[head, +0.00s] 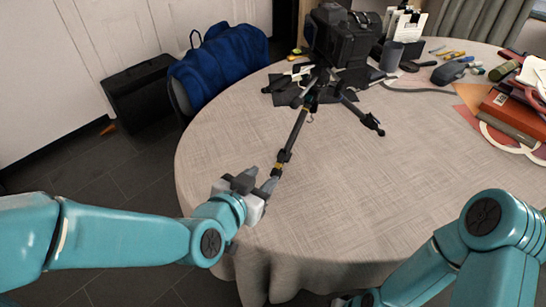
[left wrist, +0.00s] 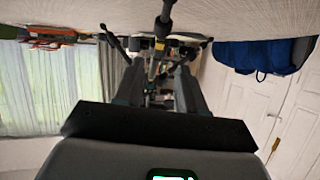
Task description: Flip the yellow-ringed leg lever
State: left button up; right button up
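A black tripod (head: 297,132) stands on the round table, and one leg reaches toward me. A yellow ring (head: 279,166) marks that leg near its lower end, beside a dark clamp (head: 284,155); the lever's position is too small to tell. The yellow ring also shows in the left wrist view (left wrist: 159,46), just beyond the fingertips. My left gripper (head: 257,182) is at the low end of this leg, close to the ring. Its fingers are apart in the left wrist view (left wrist: 158,78), with the leg in line with the gap. Contact cannot be told. My right gripper is out of view.
The cloth-covered table (head: 400,180) is clear to the right of the leg. A black camera bag (head: 340,40) and grey cup (head: 391,56) stand behind the tripod. Books (head: 512,112) lie at right. A blue jacket (head: 222,62) hangs on a chair at left.

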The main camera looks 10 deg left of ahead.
aim_at(278, 164)
pick_arm(q)
jog(key=x, duration=0.5)
jog(key=shift+w+d+f, duration=0.1)
jog(key=shift+w+f, duration=0.05)
jog(key=shift+w, duration=0.05)
jog(key=shift+w+d, duration=0.15)
jog(key=shift+w, duration=0.15)
jog(key=shift+c, duration=0.3)
grip_shut()
